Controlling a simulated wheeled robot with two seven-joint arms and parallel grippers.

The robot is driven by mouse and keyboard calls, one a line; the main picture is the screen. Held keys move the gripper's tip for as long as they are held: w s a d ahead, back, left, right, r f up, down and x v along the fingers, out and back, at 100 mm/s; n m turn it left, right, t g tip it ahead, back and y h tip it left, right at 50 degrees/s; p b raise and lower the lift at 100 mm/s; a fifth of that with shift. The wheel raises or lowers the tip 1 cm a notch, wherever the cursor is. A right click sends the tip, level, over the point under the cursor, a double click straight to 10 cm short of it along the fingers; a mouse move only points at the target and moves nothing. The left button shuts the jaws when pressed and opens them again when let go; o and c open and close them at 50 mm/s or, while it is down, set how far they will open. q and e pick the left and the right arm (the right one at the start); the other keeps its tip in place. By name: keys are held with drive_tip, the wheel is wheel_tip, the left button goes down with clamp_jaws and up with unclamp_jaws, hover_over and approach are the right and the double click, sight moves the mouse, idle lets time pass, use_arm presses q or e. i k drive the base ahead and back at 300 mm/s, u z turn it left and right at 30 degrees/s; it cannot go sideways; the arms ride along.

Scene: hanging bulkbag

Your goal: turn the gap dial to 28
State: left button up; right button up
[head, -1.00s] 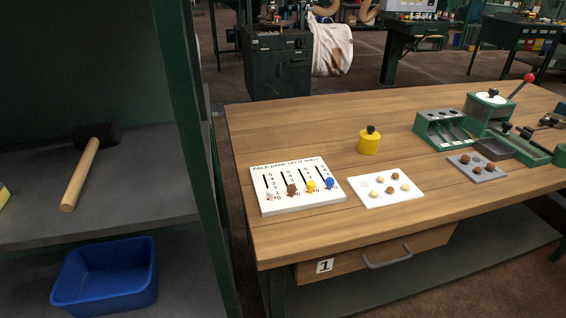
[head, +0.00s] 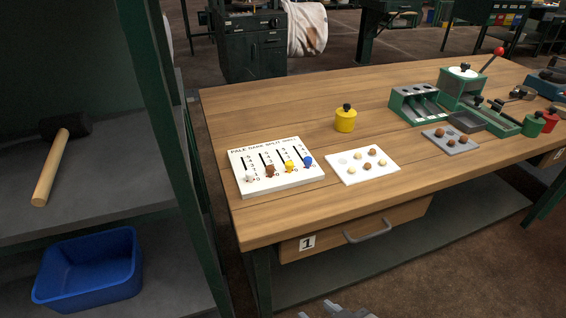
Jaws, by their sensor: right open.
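A green machine (head: 468,90) stands at the back right of the wooden workbench. On its top is a white round dial-like disc (head: 464,72) with a black knob. It may be the gap dial, but it is too small to read any number or pointer. A lever with a red ball (head: 498,51) rises beside it. My right gripper (head: 350,312) just enters at the bottom edge, open and in front of the bench, far from the machine. Most of it is cut off. My left gripper is out of view.
The workbench (head: 290,110) carries a white counting board (head: 290,187) with coloured pegs, a white card with nuts (head: 342,172), a yellow pot (head: 345,120) and a grey nut tray (head: 466,150). A shelf with a mallet (head: 50,180) and blue bin (head: 90,285) stands left.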

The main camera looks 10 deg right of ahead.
sight(465, 66)
drive_tip(key=z, duration=2.85)
drive_tip(key=i, duration=4.3)
drive_tip(key=u, duration=2.55)
